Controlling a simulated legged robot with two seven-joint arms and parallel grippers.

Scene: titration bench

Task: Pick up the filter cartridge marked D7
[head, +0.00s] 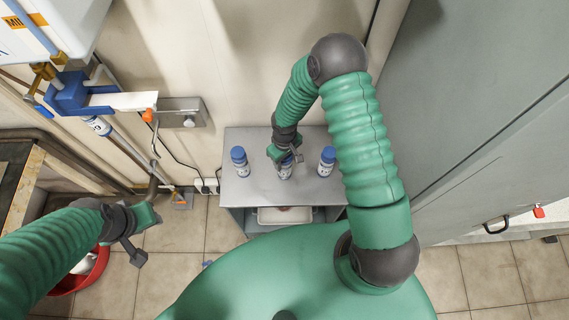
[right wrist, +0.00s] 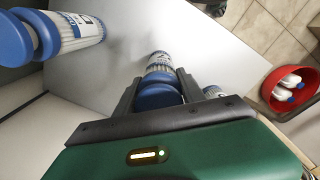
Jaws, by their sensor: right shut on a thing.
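Three white filter cartridges with blue caps stand on a grey metal cabinet top (head: 262,193) in the head view: a left one (head: 240,165), a middle one (head: 286,172) and a right one (head: 326,165). Their markings are too small to read, so I cannot tell which is D7. My right gripper (head: 287,158) is at the middle cartridge. In the right wrist view its jaws (right wrist: 157,90) are shut on this blue-capped cartridge (right wrist: 159,66). Whether it has left the surface I cannot tell. My left gripper (head: 136,250) is far left, away from the cartridges; its jaw opening is unclear.
The other cartridges stand close on both sides of my right gripper. A white tray (head: 285,215) sits on the shelf below. A red bowl (head: 98,268) with white bottles is on the left by my left arm. A grey cabinet (head: 480,110) rises at the right.

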